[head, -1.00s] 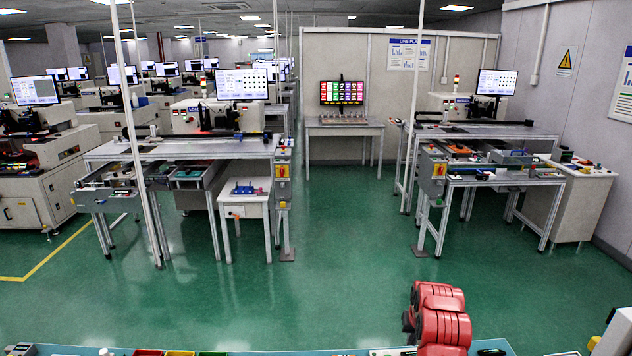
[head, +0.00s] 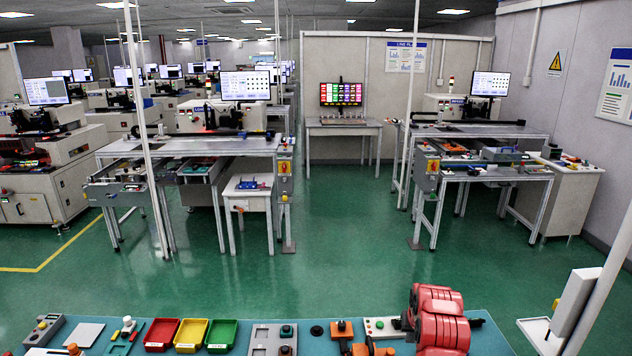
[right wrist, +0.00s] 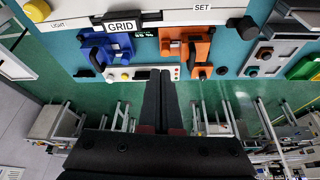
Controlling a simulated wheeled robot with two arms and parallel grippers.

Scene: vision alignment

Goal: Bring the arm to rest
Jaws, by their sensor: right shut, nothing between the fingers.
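My right arm (head: 437,320) shows in the head view as a red, rounded link at the bottom, right of centre, over the teal bench (head: 305,308). Its fingertips cannot be made out there. In the right wrist view my right gripper (right wrist: 160,76) has its two dark fingers together, with nothing between them. The fingertips appear beside a pale panel with knobs (right wrist: 128,75), below a blue fixture (right wrist: 96,52) and an orange fixture (right wrist: 187,48). I cannot tell whether they touch anything. My left arm and gripper are not in view.
Red (head: 161,334), yellow (head: 191,335) and green (head: 221,336) trays sit on the bench. A grey fixture (head: 262,340) is right of them. A white post with a panel (head: 574,303) stands at the right. Beyond the bench is open green floor (head: 345,240), then workstations.

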